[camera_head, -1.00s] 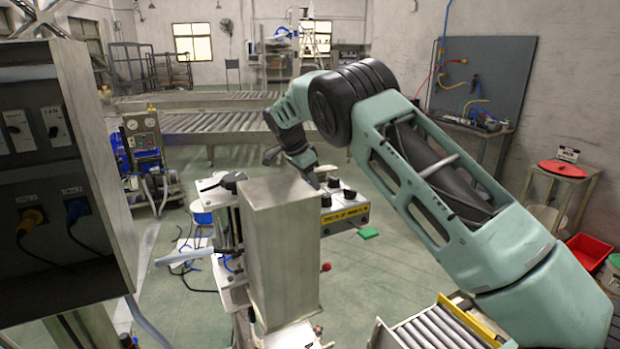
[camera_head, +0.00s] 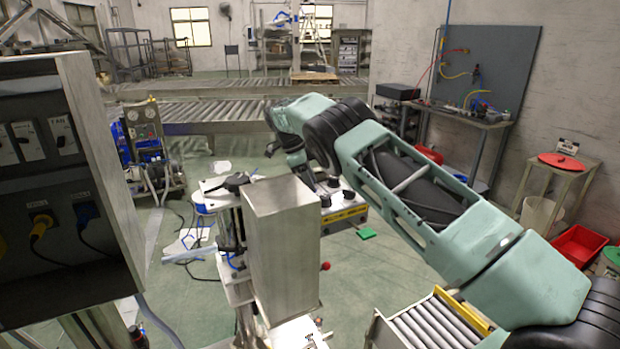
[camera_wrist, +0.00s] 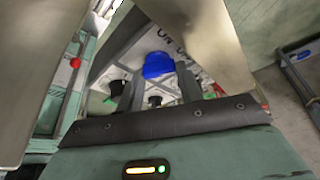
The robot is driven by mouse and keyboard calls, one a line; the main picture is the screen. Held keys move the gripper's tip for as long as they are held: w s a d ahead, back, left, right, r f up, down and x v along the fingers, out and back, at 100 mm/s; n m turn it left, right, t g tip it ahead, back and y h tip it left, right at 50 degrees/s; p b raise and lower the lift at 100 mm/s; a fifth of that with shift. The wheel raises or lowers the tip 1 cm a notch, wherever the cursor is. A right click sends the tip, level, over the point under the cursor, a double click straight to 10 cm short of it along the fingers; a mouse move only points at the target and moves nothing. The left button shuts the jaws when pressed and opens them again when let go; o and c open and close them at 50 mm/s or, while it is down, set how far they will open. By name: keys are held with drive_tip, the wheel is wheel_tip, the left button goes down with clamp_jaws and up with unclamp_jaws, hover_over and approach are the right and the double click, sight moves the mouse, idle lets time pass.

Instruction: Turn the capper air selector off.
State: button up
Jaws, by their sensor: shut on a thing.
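The control box (camera_head: 345,213) with a yellow label strip stands beyond the steel column. Black knobs (camera_head: 348,194) rise from its top. In the wrist view, its pale top panel (camera_wrist: 126,66) carries a blue knob (camera_wrist: 157,66) and several black knobs (camera_wrist: 115,88). My gripper (camera_wrist: 160,68) reaches down to this panel, its two dark fingers on either side of the blue knob and shut on it. In the head view my gripper (camera_head: 312,184) is small and partly hidden behind the steel column. Which way the knob points cannot be read.
The tall steel column (camera_head: 282,240) stands close in front of my gripper. A grey electrical cabinet (camera_head: 100,170) fills the left side. A short roller conveyor (camera_head: 430,325) lies at the front right.

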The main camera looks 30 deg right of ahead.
idle(0.3)
drive_tip(key=o, duration=0.7)
drive_tip(key=shift+w+a+r+b, duration=0.2)
drive_tip(key=shift+r+b, duration=0.15)
drive_tip(key=shift+r, duration=0.2)
drive_tip(key=p+v, duration=0.1)
drive_tip(key=v, duration=0.3)
drive_tip(key=shift+r, duration=0.35)
drive_tip(key=p+v, duration=0.1)
drive_tip(key=p, duration=0.3)
drive_tip(key=shift+a+r, duration=0.15)
drive_tip(key=shift+r, duration=0.2)
drive_tip(key=shift+w, duration=0.1)
